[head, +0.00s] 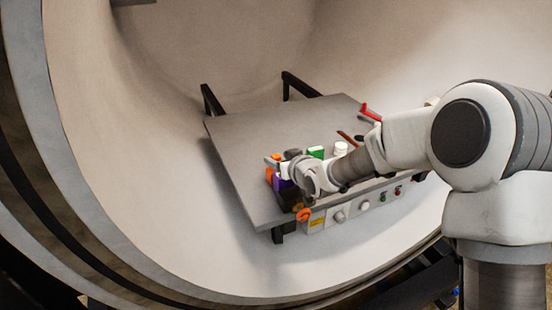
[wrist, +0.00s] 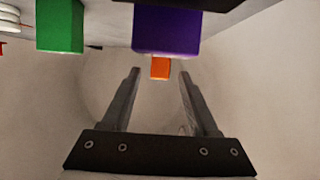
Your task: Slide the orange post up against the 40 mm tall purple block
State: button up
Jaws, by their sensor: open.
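In the wrist view my gripper (wrist: 160,73) is open, its two dark fingers spread apart. A small orange piece (wrist: 160,66), apparently the orange post, shows between the fingertips. I cannot tell whether the fingers touch it. A larger purple block (wrist: 166,32) appears just above it in the picture, and any gap between them is unclear. In the head view the purple block (head: 284,187) is partly hidden by my wrist at the left front of the grey table. Orange pieces (head: 269,175) show beside it, and which one is the post is not clear.
A green block (head: 316,152) and a white round piece (head: 340,148) stand behind my wrist; the green block also shows in the wrist view (wrist: 60,25). Red tools (head: 371,112) lie farther right. The grey table (head: 240,140) is bare at the back left. Curved furnace walls surround it.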

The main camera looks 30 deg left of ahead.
jog(key=shift+x, duration=1.35)
grip_shut()
dwell(0.5)
